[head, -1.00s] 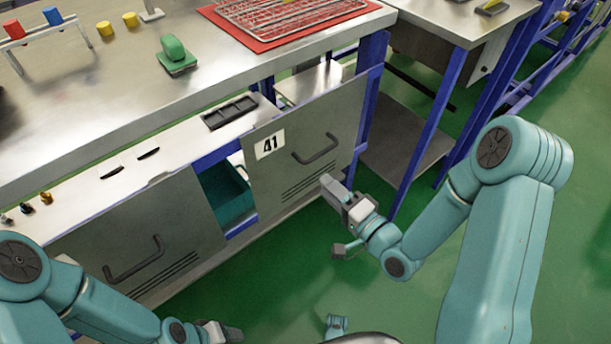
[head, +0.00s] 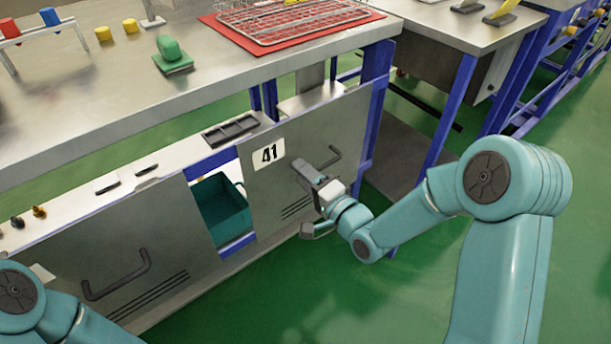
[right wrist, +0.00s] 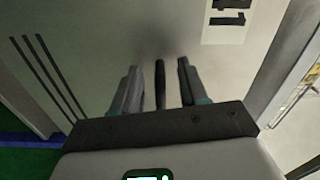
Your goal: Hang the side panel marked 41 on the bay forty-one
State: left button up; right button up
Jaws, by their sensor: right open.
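The grey side panel (head: 345,125) with a white label reading 41 (head: 268,153) stands upright against the right bay of the bench front. I cannot tell whether its top edge is hooked on. Its dark bar handle (head: 331,160) is partly hidden by my right gripper (head: 308,175). In the right wrist view the open fingers of my right gripper (right wrist: 159,85) lie on either side of the handle (right wrist: 160,80), with small gaps. The label shows upside down there (right wrist: 229,18). My left gripper is out of view; only part of that arm shows at the lower left.
A similar grey panel (head: 90,245) with a handle covers the left bay. A teal bin (head: 220,203) shows in the gap between the panels. The bench top (head: 110,95) holds a green block (head: 170,55) and a red mat (head: 260,43) with a wire basket. Green floor is open in front.

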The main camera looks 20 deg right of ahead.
aim_at(294, 155)
grip_shut()
jog(key=shift+r, duration=0.1)
dwell(1.2)
jog(key=shift+r, duration=0.1)
jog(key=shift+r+p, duration=0.8)
jog(key=shift+r, duration=0.65)
